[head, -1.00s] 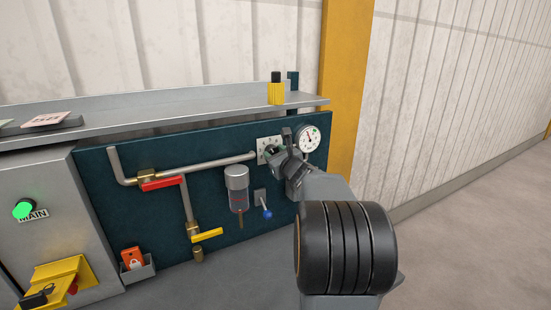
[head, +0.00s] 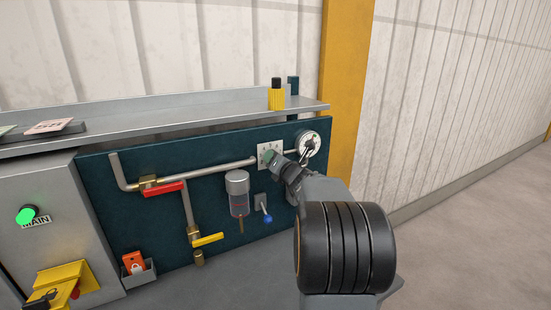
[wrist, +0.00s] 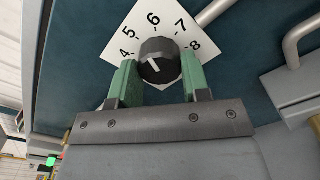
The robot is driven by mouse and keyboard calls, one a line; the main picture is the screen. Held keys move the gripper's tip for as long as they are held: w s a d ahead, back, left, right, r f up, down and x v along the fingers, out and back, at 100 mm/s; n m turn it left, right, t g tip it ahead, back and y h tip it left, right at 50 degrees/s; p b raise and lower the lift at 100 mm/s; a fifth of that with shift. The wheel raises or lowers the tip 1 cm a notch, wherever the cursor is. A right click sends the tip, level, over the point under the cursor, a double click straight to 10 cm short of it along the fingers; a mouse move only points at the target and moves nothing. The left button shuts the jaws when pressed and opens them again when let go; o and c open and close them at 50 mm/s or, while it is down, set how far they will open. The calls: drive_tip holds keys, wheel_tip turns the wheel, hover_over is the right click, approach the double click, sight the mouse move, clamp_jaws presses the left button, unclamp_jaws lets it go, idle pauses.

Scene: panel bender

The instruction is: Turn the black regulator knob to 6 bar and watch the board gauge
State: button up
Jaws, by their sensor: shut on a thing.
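The black regulator knob (wrist: 160,57) sits in front of a white dial plate (wrist: 113,57) marked 4 to 8 in the wrist view. A short white mark on the knob leans up and left, roughly toward 5 to 6; I cannot read its exact setting. My gripper (wrist: 159,78) is shut on the knob, one green finger on each side. In the head view my gripper (head: 277,161) hides the knob, and the dial plate (head: 264,149) shows behind it. The board gauge (head: 312,137) is partly covered by my gripper, so its reading is unclear.
A red-handled valve (head: 162,187), a yellow-handled valve (head: 207,240), a filter bowl (head: 238,188) and a blue-tipped lever (head: 266,216) are on the board left of and below my gripper. A yellow bottle (head: 276,98) stands on the shelf above.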

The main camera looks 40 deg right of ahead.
drive_tip(key=shift+m+p, duration=0.55)
drive_tip(key=shift+m, duration=1.05)
drive_tip(key=o, duration=0.9)
drive_tip(key=shift+o, duration=0.2)
drive_tip(key=s+a+b, duration=0.2)
drive_tip(key=s, duration=1.1)
drive_tip(key=shift+s, duration=0.35)
